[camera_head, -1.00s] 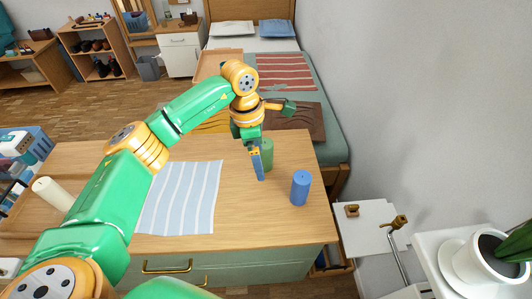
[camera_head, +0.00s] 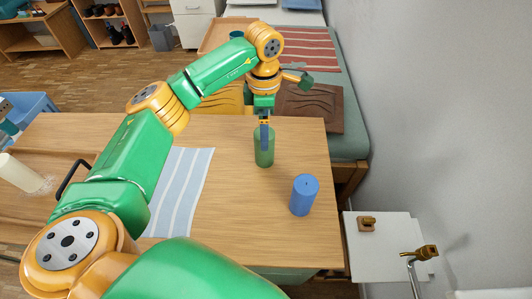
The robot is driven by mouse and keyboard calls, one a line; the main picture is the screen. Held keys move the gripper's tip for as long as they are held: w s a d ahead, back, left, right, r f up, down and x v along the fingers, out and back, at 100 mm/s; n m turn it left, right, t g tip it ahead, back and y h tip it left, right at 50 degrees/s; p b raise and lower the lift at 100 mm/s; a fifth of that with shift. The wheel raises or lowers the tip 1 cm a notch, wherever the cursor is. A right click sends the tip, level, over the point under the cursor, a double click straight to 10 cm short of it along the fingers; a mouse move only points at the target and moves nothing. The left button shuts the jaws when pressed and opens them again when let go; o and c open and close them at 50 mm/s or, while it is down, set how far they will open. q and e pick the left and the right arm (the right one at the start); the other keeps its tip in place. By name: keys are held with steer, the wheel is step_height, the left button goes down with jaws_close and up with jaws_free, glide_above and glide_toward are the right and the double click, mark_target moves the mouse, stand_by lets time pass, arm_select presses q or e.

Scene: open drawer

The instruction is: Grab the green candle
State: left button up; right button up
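The green candle (camera_head: 264,160) stands upright on the wooden cabinet top, near its right side. My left gripper (camera_head: 264,138) points down over the candle, with a blue finger in front of its upper part. The gripper is seen edge-on, so the second finger is hidden and I cannot tell whether it grips the candle. My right gripper is not in view.
A blue candle (camera_head: 304,195) stands upright to the right of and nearer than the green one. A striped cloth (camera_head: 180,190) lies to the left. A cream candle (camera_head: 20,173) is at the far left. Bare wood surrounds the two right-hand candles.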

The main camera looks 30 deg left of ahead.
mark_target(263, 160)
arm_select(q)
steer(key=shift+f, duration=0.7)
step_height(263, 160, down, 6)
steer(key=shift+s+f+p, duration=0.1)
steer(key=shift+p, duration=0.7)
steer(key=shift+f, duration=0.3)
jaws_close()
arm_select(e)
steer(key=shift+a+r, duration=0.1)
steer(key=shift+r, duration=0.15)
